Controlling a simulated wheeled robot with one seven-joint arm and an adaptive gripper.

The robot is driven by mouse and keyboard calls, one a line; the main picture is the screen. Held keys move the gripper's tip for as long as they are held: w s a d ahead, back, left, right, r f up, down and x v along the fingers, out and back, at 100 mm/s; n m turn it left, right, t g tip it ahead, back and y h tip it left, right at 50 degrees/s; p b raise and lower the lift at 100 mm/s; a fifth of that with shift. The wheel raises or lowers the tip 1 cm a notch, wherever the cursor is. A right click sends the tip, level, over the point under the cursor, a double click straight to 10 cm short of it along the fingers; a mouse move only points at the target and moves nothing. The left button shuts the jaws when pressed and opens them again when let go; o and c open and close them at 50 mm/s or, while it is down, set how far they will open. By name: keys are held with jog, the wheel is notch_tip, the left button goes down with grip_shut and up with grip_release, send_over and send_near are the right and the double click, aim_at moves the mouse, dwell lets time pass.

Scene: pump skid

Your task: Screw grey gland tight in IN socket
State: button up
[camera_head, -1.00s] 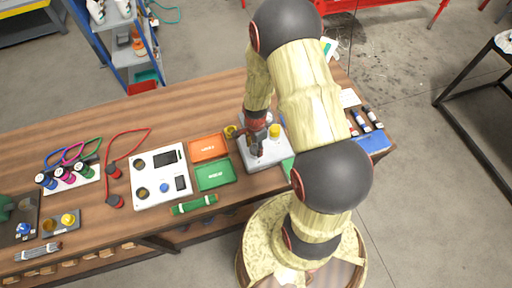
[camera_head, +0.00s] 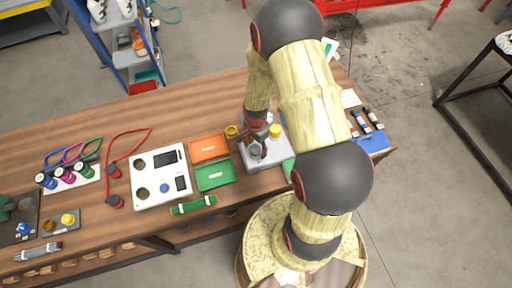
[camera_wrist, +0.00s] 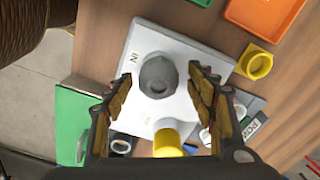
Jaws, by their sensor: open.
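The grey gland (camera_wrist: 158,77) stands on the white box (camera_wrist: 200,52) beside the printed letters "IN", seen nearly end-on in the wrist view. It covers the IN socket, so how deep it sits cannot be told. My gripper (camera_wrist: 160,95) is open, with one finger on each side of the gland and visible gaps to it. In the head view my gripper (camera_head: 257,148) is over the white box (camera_head: 275,158), and the gland is hard to make out there. A yellow fitting (camera_wrist: 168,141) stands on the same box, near the gland.
A yellow ring-like part (camera_wrist: 255,62) lies beside the box. An orange tray (camera_head: 208,147) and a green tray (camera_head: 213,175) lie to its left, with a white panel (camera_head: 160,178) beyond. A blue case (camera_head: 373,143) is at the right table end.

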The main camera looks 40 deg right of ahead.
jog(key=n, duration=0.6)
dwell(0.3)
jog(key=c, duration=1.1)
jog(key=shift+c, duration=0.4)
jog(key=m, duration=0.8)
jog(key=shift+m+b, duration=0.35)
jog(key=shift+m, duration=0.05)
jog(key=o, duration=1.2)
